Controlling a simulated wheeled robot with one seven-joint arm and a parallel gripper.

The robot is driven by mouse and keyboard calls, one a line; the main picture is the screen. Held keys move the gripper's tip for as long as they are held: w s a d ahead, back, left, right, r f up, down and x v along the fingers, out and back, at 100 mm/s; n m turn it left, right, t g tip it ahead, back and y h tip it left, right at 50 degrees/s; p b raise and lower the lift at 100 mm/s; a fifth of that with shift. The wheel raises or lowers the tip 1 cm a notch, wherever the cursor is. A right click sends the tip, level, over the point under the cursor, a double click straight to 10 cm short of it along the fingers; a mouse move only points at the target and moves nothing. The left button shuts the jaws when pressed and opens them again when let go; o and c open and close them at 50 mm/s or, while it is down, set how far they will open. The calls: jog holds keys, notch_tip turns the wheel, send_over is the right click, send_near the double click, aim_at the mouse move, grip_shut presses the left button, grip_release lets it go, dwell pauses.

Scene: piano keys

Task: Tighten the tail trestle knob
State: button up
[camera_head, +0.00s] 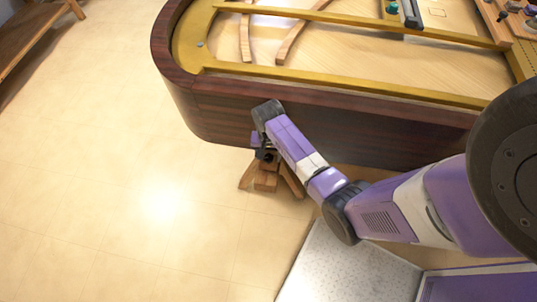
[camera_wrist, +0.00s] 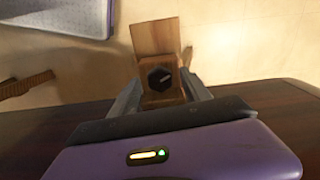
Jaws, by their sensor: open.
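The tail trestle (camera_head: 265,182) is a wooden stand with splayed legs on the floor under the curved tail of the piano case. In the wrist view, the trestle (camera_wrist: 154,38) shows as a light wooden upright with a block. A black round knob (camera_wrist: 160,77) sits on that block, facing the camera. My gripper (camera_wrist: 160,88) is open, with one grey finger on each side of the block and knob. Whether the fingers touch anything cannot be told. In the head view, my gripper (camera_head: 264,152) is just above the trestle, and the knob is hidden or too small to make out.
The dark wooden piano case (camera_head: 330,128) is close beside my wrist, with its yellow frame (camera_head: 330,80) inside. A wooden bench (camera_head: 40,32) stands at the top left. A pale speckled panel (camera_head: 345,265) lies at the bottom. The floor on the left is clear.

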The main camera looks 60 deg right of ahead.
grip_shut()
jog(key=shift+r+m+p, duration=0.1)
jog(key=shift+m+p, duration=0.45)
jog(key=shift+m, duration=1.85)
grip_release()
